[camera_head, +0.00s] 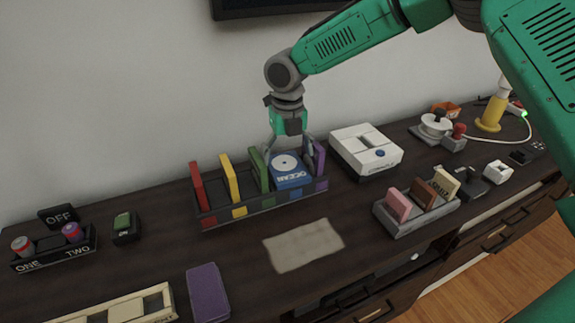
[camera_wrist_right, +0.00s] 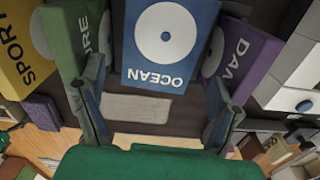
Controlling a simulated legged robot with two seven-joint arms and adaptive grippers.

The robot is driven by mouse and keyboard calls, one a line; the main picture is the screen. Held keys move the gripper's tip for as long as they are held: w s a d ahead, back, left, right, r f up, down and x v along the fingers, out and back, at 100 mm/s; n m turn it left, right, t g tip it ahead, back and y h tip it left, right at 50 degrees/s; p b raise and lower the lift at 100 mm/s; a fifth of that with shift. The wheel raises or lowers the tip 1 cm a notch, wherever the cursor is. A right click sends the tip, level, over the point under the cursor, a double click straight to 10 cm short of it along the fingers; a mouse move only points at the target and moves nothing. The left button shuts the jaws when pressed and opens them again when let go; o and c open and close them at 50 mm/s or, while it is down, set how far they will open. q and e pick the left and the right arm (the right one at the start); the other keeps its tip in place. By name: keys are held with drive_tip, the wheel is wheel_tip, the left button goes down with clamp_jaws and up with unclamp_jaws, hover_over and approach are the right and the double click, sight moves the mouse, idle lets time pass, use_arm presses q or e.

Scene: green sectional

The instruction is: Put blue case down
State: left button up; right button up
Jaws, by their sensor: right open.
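The blue case (camera_head: 290,180), marked OCEAN with a white disc, is in the dark rack (camera_head: 262,207) between the green case (camera_head: 260,169) and the purple case (camera_head: 319,158). Its broad face shows, unlike the edge-on cases beside it. My right gripper (camera_head: 288,145) is right above and behind it, fingers spread. In the wrist view the blue case (camera_wrist_right: 168,45) lies beyond the open fingers of the right gripper (camera_wrist_right: 155,110), with no visible grip on it. How deep the case sits in the rack is hidden. My left gripper is out of view.
Red (camera_head: 196,187) and yellow (camera_head: 232,180) cases stand in the rack's left part. A white console (camera_head: 365,150) is close on the right. A beige mat (camera_head: 303,246) lies in front. A grey holder (camera_head: 416,217) with small cards stands front right.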

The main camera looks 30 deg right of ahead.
sight(288, 169)
wheel_tip(288, 169, up, 9)
drive_tip(key=p, duration=0.1)
idle(0.6)
